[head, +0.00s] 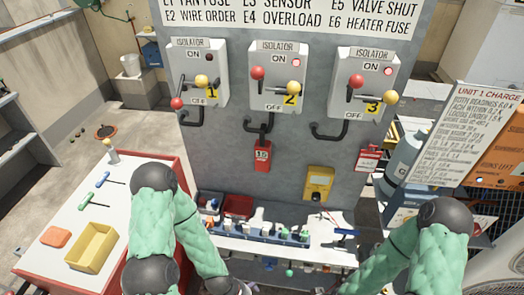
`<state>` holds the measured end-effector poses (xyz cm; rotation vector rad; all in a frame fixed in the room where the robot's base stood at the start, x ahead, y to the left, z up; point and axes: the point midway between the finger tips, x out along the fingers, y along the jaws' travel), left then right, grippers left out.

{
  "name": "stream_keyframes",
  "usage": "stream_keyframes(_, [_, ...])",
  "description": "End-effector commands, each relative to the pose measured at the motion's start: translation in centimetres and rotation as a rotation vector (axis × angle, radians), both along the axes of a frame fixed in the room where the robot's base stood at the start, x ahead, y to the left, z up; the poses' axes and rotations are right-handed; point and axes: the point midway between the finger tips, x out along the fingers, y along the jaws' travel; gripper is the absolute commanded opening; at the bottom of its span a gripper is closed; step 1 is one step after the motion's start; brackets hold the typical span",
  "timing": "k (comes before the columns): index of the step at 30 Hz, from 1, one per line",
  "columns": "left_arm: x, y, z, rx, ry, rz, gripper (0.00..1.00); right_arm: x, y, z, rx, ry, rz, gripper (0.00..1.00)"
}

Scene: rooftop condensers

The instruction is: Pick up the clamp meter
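My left forearm runs down to the bottom edge, left of the bench's middle. My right forearm runs down to the bottom edge, right of it. Both grippers are out of the picture, so what they hold is hidden.
The grey panel (220,135) carries three isolator switches. A narrow bench (325,240) below it holds a red bin (238,206) and several small parts. A red cart (50,265) at left bears a yellow tray (92,246) and tools. A gas cylinder (403,160) stands at right.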

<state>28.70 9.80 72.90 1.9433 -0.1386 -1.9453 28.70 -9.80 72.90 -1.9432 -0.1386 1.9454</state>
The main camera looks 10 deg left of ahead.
Motion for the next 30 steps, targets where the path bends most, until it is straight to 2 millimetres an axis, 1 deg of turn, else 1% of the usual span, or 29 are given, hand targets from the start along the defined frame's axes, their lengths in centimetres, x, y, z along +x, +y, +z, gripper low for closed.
stream_keyframes(4, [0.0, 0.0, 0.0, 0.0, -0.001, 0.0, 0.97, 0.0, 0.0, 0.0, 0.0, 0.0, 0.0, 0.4])
stream_keyframes(6, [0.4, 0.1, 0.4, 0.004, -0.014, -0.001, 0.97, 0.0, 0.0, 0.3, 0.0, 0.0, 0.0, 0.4])
stream_keyframes(8, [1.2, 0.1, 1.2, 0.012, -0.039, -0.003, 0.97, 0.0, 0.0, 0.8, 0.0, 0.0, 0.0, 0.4])
stream_keyframes(11, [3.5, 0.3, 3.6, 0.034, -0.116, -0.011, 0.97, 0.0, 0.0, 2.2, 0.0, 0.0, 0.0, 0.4])
stream_keyframes(14, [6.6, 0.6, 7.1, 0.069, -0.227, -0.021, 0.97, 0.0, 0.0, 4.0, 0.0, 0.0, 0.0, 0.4])
stream_keyframes(15, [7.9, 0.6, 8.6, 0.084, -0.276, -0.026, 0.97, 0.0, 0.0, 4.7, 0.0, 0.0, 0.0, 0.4])
stream_keyframes(17, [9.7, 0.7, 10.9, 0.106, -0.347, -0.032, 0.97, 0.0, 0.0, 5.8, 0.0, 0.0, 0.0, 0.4])
stream_keyframes(18, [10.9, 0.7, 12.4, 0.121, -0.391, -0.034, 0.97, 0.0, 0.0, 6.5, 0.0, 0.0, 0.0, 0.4])
stream_keyframes(20, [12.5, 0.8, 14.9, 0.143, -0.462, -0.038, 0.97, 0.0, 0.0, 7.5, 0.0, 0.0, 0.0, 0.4])
stream_keyframes(21, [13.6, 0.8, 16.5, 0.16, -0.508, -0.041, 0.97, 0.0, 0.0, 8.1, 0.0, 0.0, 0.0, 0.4])
stream_keyframes(23, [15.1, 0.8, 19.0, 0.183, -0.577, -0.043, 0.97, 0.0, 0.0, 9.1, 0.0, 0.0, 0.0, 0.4])
stream_keyframes(24, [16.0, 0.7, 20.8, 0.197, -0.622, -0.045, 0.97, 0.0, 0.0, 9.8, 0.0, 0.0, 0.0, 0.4])
stream_keyframes(26, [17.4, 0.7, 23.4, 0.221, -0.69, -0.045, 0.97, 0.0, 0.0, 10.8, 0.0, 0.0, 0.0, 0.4])
stream_keyframes(27, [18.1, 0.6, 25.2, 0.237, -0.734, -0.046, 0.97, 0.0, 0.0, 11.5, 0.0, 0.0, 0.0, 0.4])
stream_keyframes(29, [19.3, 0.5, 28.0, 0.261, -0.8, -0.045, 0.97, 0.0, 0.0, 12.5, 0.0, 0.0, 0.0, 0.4])
stream_keyframes(30, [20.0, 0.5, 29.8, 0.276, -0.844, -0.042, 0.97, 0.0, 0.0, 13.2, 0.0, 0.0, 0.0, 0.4])
